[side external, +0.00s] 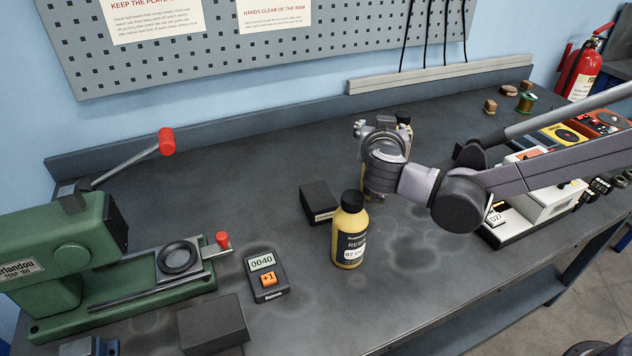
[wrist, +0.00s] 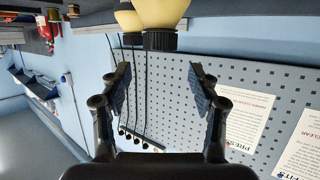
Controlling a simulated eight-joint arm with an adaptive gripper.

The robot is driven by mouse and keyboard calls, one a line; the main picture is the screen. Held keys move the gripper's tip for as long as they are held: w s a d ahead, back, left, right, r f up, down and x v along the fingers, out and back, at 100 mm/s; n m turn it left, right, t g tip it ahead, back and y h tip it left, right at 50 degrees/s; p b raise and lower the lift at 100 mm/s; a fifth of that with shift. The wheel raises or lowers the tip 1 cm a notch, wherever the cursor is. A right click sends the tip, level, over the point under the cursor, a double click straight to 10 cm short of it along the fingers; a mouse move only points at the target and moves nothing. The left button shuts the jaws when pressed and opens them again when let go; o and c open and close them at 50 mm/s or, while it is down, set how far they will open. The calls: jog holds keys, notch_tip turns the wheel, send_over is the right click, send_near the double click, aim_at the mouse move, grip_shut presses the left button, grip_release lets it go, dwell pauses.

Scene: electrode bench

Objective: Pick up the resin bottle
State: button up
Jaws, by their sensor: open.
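A dark block (side external: 318,202) stands close left of the labelled bottle. A counter (side external: 265,275), a grey block (side external: 213,325) and a green press (side external: 70,260) are farther left. A white device (side external: 535,195) is at right. The bench's back left is clear.

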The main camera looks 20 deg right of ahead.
notch_tip(320, 180, down, 3)
jog(key=shift+r, duration=0.15)
jog(key=shift+x, duration=1.15)
jog(key=shift+w+d, duration=0.2)
jog(key=shift+w, duration=0.1)
grip_shut()
